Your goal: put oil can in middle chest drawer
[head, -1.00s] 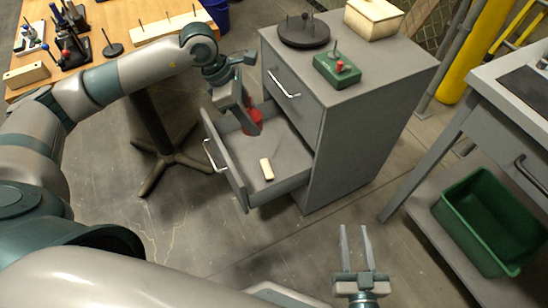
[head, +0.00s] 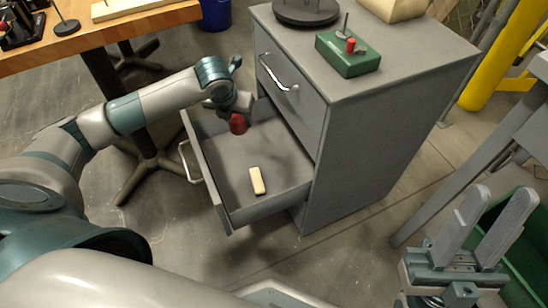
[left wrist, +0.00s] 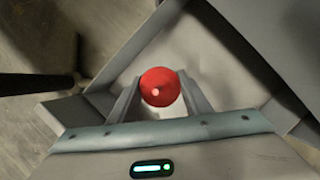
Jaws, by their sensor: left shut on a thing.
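The red oil can (head: 238,123) is over the back-left part of the open drawer (head: 220,165) of the grey chest, below the closed top drawer. My left gripper (head: 240,105) is shut on the can; its fingers are mostly hidden in the head view. In the left wrist view the round red can (left wrist: 160,88) sits between the two fingertips, with grey drawer surfaces behind it. I cannot tell whether the can touches the drawer floor. My right gripper (head: 492,225) is open and empty at the lower right, away from the chest.
A small cream block (head: 257,181) lies in the open drawer. The chest top (head: 400,60) holds a green box (head: 347,55), a dark round base and a cream box. A wooden table (head: 120,30) is behind left. A green bin (head: 525,245) is at right.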

